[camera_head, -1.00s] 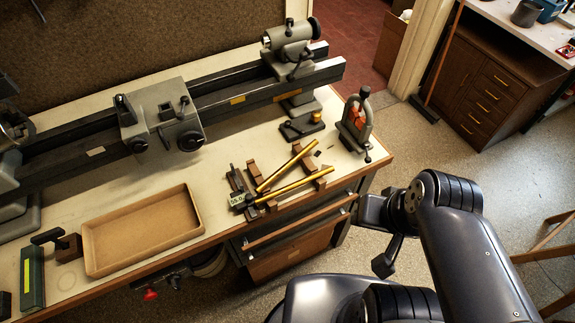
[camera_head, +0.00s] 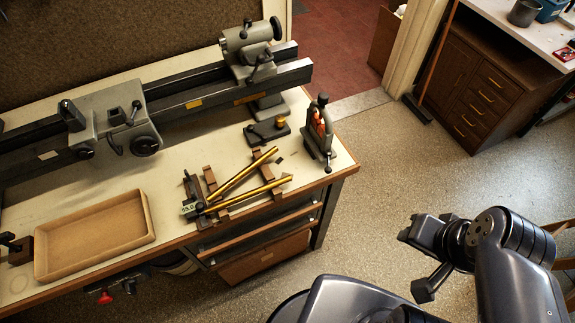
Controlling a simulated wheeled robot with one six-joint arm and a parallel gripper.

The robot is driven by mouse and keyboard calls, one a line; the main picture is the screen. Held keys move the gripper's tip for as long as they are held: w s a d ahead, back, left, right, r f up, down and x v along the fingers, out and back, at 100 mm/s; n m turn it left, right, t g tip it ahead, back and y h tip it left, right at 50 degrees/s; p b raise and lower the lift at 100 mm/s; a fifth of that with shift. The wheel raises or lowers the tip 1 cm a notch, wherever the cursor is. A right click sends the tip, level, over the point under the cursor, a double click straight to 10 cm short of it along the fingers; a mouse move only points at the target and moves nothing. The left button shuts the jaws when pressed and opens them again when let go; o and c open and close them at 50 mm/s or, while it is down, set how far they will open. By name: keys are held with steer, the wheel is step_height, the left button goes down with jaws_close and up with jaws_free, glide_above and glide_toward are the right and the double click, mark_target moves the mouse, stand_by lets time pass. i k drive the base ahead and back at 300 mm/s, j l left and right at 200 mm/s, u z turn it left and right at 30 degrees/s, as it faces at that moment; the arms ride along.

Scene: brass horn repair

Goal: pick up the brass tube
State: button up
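Two brass tubes rest on brown wooden supports near the front right of the bench. The upper brass tube (camera_head: 246,172) slopes up to the right. The lower brass tube (camera_head: 246,196) lies at a shallower slope, and their left ends come close together at a small dark gauge with a pale display (camera_head: 189,210). I cannot tell which tube the task means. My gripper (camera_head: 416,259) is at the lower right, beyond the bench's right end and well apart from the tubes. Its two dark fingers are spread, with nothing seen between them.
A grey lathe (camera_head: 120,125) runs along the back of the bench. A shallow tan tray (camera_head: 146,213) lies front left. A small clamp-like stand (camera_head: 318,135) stands at the right corner. The speckled floor (camera_head: 385,180) is clear between bench and brown cabinet (camera_head: 490,90).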

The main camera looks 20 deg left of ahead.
mark_target(210, 199)
steer(key=i+l, duration=0.45)
steer(key=i, duration=0.15)
steer(key=i+l, duration=0.45)
steer(key=i, duration=0.15)
steer(key=i+u, duration=0.25)
steer(key=u, duration=0.15)
steer(key=i+u, duration=0.2)
steer(key=u, duration=0.2)
steer(key=i+l+u, duration=0.1)
steer(key=u, duration=0.3)
steer(key=i+l+u, duration=0.2)
steer(key=u, duration=0.2)
steer(key=i+u, duration=0.2)
steer(key=u, duration=0.25)
steer(key=i+l+u, duration=0.2)
steer(key=u, duration=0.25)
steer(key=i+l+u, duration=0.2)
steer(key=u, duration=0.2)
steer(key=i+l+u, duration=0.15)
steer(key=u, duration=0.3)
steer(key=i, duration=0.1)
